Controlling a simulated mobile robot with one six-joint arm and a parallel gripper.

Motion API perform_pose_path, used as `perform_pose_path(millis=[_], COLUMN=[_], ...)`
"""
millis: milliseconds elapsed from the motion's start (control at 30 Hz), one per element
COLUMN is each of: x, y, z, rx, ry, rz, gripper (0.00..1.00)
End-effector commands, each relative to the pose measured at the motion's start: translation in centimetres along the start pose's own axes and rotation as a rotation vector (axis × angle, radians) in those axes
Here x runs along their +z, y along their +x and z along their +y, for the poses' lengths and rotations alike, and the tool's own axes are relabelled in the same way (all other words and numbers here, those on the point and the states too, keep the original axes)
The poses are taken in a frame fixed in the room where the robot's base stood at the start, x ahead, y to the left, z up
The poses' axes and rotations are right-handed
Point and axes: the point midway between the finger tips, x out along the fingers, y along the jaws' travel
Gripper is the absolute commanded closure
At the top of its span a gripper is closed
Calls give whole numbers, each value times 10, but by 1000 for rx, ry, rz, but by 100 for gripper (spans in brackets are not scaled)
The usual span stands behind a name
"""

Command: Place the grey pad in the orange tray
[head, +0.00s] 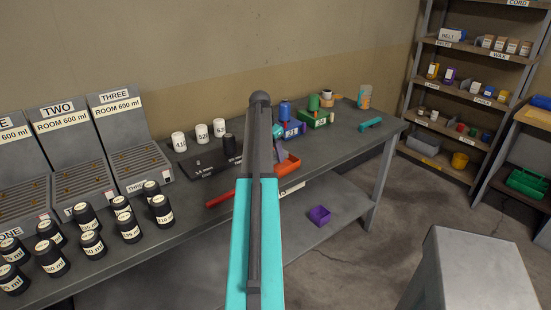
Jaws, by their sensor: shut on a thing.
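The orange tray (291,165) sits near the front edge of the grey workbench, just right of my arm. My teal and dark grey arm reaches over the bench and covers the tray's left side. My gripper (279,149) is mostly hidden behind my arm; only a small dark part shows beside the tray. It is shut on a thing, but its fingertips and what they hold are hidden. I cannot make out the grey pad anywhere in view.
White canisters (202,134) and a black one stand left of my arm. Blue and green containers (314,112) stand behind the tray. A red-handled tool (220,199) lies at the bench's front edge. Several black bottles (128,226) crowd the left. A purple bin (319,215) sits on the lower shelf.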

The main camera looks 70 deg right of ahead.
Motion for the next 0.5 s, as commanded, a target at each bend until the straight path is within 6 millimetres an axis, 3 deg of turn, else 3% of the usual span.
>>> perform_pose_path(millis=[500], x=[-7], y=[3], z=[-4], rx=[1], ry=[1], rz=[0], gripper=[79])
